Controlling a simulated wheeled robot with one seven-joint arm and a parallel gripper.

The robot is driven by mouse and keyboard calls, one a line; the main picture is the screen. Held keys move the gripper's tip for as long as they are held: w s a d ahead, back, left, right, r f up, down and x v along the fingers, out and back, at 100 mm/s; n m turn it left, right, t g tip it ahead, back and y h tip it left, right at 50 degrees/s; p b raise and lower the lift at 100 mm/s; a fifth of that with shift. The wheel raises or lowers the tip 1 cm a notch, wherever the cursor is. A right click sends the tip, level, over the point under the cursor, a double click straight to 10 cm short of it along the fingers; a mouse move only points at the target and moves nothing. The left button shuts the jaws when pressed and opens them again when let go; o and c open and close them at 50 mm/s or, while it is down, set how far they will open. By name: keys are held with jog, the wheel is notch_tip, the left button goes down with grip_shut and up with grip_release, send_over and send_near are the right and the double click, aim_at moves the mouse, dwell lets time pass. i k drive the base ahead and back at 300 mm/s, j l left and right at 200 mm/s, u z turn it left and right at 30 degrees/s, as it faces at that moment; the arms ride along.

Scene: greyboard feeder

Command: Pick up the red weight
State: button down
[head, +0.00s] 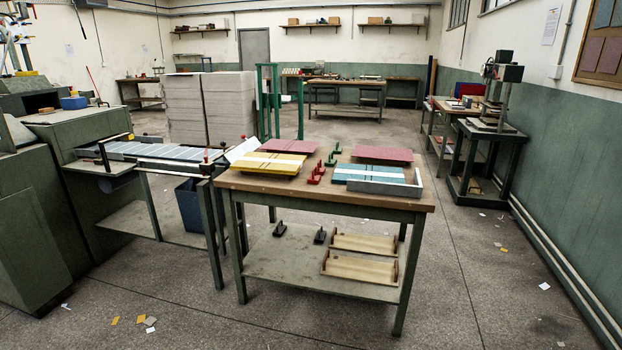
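A small red weight (315,177) with an upright handle stands on the wooden top of the work table (300,192), near its middle. A second red piece appears to stand close behind it; at this size I cannot clearly separate the two. To its left lies a yellow board stack (268,164), and to its right a blue-green stack (357,173). Small green weights (332,158) stand just behind it. My gripper is not in view.
A grey metal tray or fence edges the table's front right. Dark weights (280,229) and wooden racks (360,268) are on the lower shelf. A feeder machine (145,152) stands left of the table. The floor in front and right is mostly clear, with paper scraps.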

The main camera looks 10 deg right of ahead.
aim_at(313, 179)
jog(key=i+j, duration=0.25)
jog(key=i, duration=0.25)
jog(key=i+j+u, duration=0.1)
jog(key=i+j, duration=0.2)
jog(key=i, duration=0.2)
jog(key=i+j, duration=0.2)
jog(key=i, duration=0.3)
jog(key=i+j, duration=0.2)
jog(key=i, duration=0.3)
jog(key=i+j+u, duration=0.1)
jog(key=i+j, duration=0.15)
jog(key=i, duration=0.25)
jog(key=i+j, duration=0.2)
jog(key=i, duration=0.3)
